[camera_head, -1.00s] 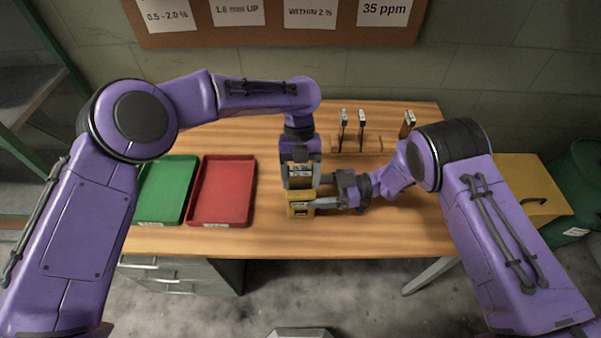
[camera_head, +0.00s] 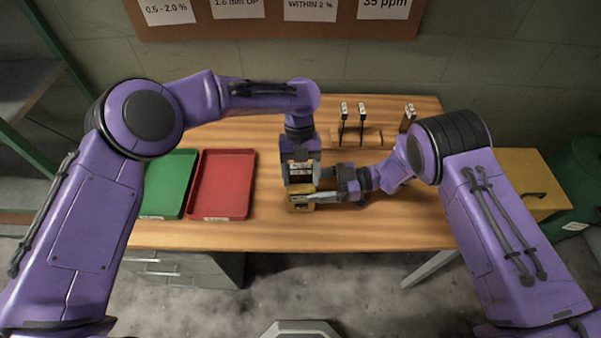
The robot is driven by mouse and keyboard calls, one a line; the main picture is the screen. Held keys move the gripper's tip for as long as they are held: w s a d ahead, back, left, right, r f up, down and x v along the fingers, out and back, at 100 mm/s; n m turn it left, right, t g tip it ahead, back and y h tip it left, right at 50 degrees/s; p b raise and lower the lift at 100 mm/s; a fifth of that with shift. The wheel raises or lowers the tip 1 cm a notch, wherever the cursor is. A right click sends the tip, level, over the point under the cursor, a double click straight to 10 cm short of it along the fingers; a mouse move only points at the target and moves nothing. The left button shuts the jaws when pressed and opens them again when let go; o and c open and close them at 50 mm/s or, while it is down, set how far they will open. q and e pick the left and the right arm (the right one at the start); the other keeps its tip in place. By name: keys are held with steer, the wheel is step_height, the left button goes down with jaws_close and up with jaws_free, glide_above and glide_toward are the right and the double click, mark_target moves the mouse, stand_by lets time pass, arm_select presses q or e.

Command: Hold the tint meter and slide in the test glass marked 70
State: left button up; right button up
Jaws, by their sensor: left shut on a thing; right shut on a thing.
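The yellow tint meter (camera_head: 300,204) is near the front middle of the wooden table. My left gripper (camera_head: 300,180) comes down from above and is shut on the tint meter. My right gripper (camera_head: 326,187) reaches in from the right and is shut on a thin pale piece, the test glass (camera_head: 322,196), whose left end meets the right side of the meter. How deep the glass sits in the meter cannot be told, and its marking is too small to read. More dark-stemmed pieces with white tags (camera_head: 352,112) stand in a wooden rack (camera_head: 372,137) behind.
A green tray (camera_head: 165,190) and a red tray (camera_head: 222,185) lie left of the meter. The table's front edge is just before the meter. A yellow cabinet (camera_head: 520,178) and a green bin (camera_head: 575,190) stand to the right. The table front right of the meter is clear.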

arm_select(q)
steer(key=shift+s+f, duration=0.25)
steer(key=shift+f, duration=0.2)
arm_select(e)
steer(key=shift+s, duration=0.1)
arm_select(q)
steer(key=o, duration=1.2)
steer(key=shift+c, duration=0.2)
steer(key=shift+a+f, duration=0.1)
arm_select(e)
steer(key=shift+d+f, duration=0.1)
arm_select(q)
steer(key=v, duration=1.3)
steer(key=shift+s, duration=0.1)
arm_select(e)
steer(key=o, duration=0.9)
steer(key=shift+o, duration=0.2)
